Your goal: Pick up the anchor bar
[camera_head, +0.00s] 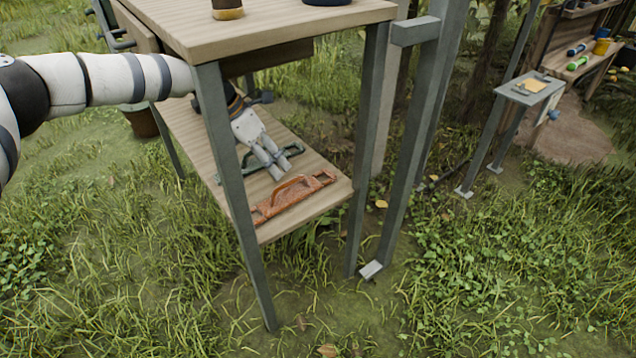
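Two long bars with raised handles lie on the lower wooden shelf; I cannot tell by name which is the anchor bar. The rust-orange bar (293,196) lies along the shelf's near right end. The dark green bar (257,163) lies behind it, partly hidden by my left gripper. My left gripper (279,169) reaches under the tabletop with its fingers pointing down at the green bar, just behind the orange bar. Whether the fingers touch or enclose the green bar's handle is too small to tell. My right gripper is out of view.
The lower shelf (208,160) sits under a wooden tabletop (250,30). Grey metal legs (232,190) stand in front of and beside the shelf. A tall grey post (410,140) rises at the right. Open grass lies around; a small stand (530,88) is farther right.

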